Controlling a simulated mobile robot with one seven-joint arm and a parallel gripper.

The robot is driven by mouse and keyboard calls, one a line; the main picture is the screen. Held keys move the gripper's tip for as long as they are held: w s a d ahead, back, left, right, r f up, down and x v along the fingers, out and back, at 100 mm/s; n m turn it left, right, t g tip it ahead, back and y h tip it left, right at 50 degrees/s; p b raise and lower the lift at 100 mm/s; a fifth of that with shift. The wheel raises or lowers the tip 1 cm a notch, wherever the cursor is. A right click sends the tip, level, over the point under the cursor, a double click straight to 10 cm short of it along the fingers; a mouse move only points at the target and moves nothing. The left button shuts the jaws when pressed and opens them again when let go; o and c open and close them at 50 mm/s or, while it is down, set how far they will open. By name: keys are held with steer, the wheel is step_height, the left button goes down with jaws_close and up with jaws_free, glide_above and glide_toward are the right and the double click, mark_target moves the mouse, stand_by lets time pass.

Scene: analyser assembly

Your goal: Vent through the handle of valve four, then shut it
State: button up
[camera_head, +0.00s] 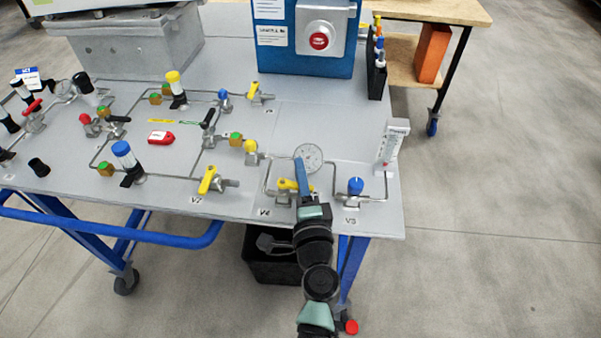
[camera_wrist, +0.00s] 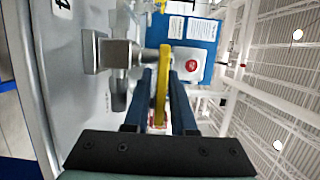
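The yellow handle (camera_head: 287,184) of valve four sits by the "V4" label (camera_head: 264,212) near the front edge of the bench. My gripper (camera_head: 301,165) reaches over it from the front, and its blue fingers partly cover the handle in the head view. In the wrist view the yellow handle (camera_wrist: 162,85) stands between the two fingers of my gripper (camera_wrist: 161,74). A narrow gap shows on its left side; on the right, contact is hard to tell. The metal valve body (camera_wrist: 118,54) lies left of the fingers.
A pressure gauge (camera_head: 308,157) stands just behind my gripper. The V5 valve with a blue knob (camera_head: 355,186) and a clear flowmeter (camera_head: 391,146) are close on the right.

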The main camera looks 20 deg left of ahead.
jaws_close()
